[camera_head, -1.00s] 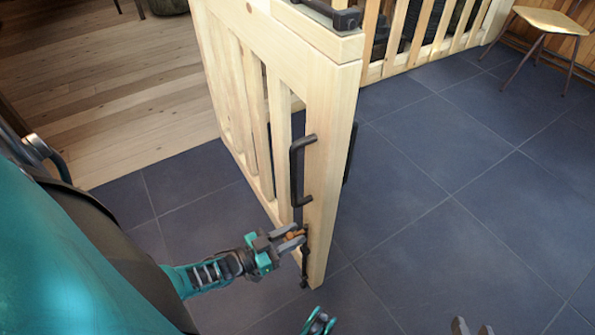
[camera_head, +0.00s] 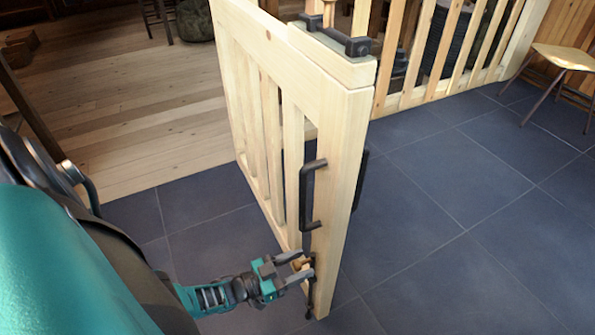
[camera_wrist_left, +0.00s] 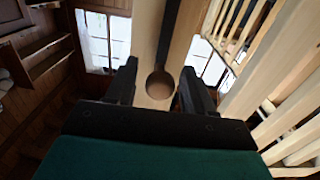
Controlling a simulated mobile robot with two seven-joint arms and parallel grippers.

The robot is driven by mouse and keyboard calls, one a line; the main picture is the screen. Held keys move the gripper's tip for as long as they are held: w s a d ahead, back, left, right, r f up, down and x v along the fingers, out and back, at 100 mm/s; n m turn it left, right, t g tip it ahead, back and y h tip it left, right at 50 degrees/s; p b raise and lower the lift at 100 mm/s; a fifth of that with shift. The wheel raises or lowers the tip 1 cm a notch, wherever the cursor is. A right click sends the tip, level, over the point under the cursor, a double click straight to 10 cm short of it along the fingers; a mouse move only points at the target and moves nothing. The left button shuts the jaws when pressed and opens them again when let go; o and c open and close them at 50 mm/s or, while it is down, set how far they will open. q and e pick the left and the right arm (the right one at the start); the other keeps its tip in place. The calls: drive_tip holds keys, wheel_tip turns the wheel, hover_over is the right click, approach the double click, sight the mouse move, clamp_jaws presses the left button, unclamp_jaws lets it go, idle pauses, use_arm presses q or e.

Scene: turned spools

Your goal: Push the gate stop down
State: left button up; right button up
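The pale wooden gate (camera_head: 338,190) stands swung open over dark tiles. Its gate stop (camera_head: 310,311) is a dark upright rod low on the gate's end post, with a round brown knob (camera_head: 301,263). My left gripper (camera_head: 296,267) is at the knob, one finger on either side. In the left wrist view the knob (camera_wrist_left: 159,85) sits between the fingers of my left gripper (camera_wrist_left: 157,78), which are spread with gaps beside it. Whether the rod's lower end touches the floor I cannot tell. My right gripper is not in view.
A black pull handle (camera_head: 306,195) is on the gate above the stop, and a black latch (camera_head: 340,36) is on top. A slatted fence (camera_head: 440,55) runs behind. A chair (camera_head: 563,58) stands far right. The tiles (camera_head: 460,220) right of the gate are clear.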

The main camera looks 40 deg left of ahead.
use_arm(q)
drive_tip(key=shift+a, duration=0.1)
drive_tip(key=shift+s+a, duration=0.1)
drive_tip(key=shift+s, duration=0.3)
drive_tip(key=v, duration=1.2)
